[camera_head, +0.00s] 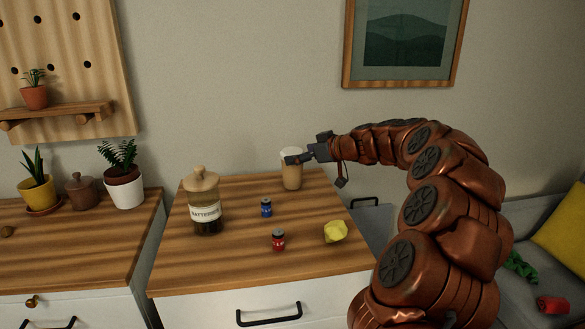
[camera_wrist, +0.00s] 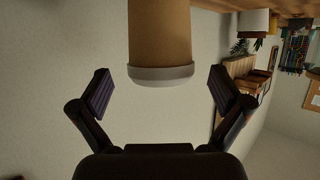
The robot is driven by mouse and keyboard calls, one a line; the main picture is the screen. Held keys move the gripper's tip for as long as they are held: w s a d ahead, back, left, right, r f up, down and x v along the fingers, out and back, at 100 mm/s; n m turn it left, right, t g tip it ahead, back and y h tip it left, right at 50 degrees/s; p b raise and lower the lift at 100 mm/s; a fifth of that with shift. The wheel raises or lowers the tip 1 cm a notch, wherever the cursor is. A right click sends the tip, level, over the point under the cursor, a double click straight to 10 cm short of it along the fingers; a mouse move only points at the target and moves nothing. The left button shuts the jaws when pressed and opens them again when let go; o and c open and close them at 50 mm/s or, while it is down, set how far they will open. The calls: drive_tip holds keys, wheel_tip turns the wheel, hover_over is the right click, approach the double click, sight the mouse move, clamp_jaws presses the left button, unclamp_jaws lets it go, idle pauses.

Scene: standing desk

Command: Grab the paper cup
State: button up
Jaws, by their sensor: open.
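The paper cup (camera_head: 292,182) is tan with a white lid and stands upright at the back of the wooden desk top (camera_head: 180,262). My gripper (camera_head: 297,159) is at the height of the cup's lid, and one finger overlaps the lid in the head view. In the wrist view the cup (camera_wrist: 160,35) appears upside down at the top centre, its pale lid pointing down. My open gripper (camera_wrist: 160,92) has one finger on each side of the cup's line, with visible gaps to both. Nothing is held.
A jar labelled batteries (camera_head: 204,205) stands left of the cup. Potted plants stand on the left cabinet. A wall is behind the cup.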

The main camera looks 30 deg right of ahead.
drive_tip(key=shift+x, duration=1.5)
drive_tip(key=c, duration=0.9)
drive_tip(key=shift+o, duration=0.2)
drive_tip(key=shift+r, duration=0.15)
